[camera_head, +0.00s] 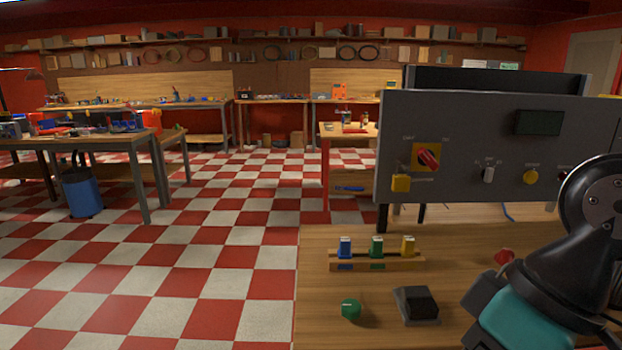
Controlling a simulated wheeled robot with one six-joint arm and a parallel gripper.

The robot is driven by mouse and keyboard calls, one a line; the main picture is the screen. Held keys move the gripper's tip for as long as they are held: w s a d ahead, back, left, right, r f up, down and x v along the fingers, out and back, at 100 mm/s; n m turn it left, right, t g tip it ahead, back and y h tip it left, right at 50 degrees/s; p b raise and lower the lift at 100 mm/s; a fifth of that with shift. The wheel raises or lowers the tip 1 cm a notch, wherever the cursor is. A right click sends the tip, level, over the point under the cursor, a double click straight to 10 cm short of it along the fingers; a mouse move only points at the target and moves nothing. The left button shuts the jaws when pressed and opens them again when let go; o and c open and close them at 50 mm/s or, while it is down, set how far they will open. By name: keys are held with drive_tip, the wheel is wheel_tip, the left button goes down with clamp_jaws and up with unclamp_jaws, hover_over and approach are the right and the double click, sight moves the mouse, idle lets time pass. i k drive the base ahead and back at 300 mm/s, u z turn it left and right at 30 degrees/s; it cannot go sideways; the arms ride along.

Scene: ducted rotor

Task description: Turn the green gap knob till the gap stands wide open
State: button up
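A small round green knob (350,309) sits on the front of the wooden bench top (315,275), near its left edge. It is the only green knob I can make out, and no label or gap shows beside it. My arm enters at the lower right with a black joint and a teal link. My gripper is not in view, so its opening and its distance from the knob cannot be seen.
Right of the knob is a black-topped box (416,305); behind stands a wooden rack (376,262) with blue, green and yellow pieces. A red part (504,257) lies near my arm. A grey control panel (460,140) rises behind. Checkered floor (215,260) is open to the left.

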sight(351, 308)
drive_tip(key=u, duration=1.45)
drive_tip(key=i, duration=0.55)
drive_tip(key=z, duration=0.9)
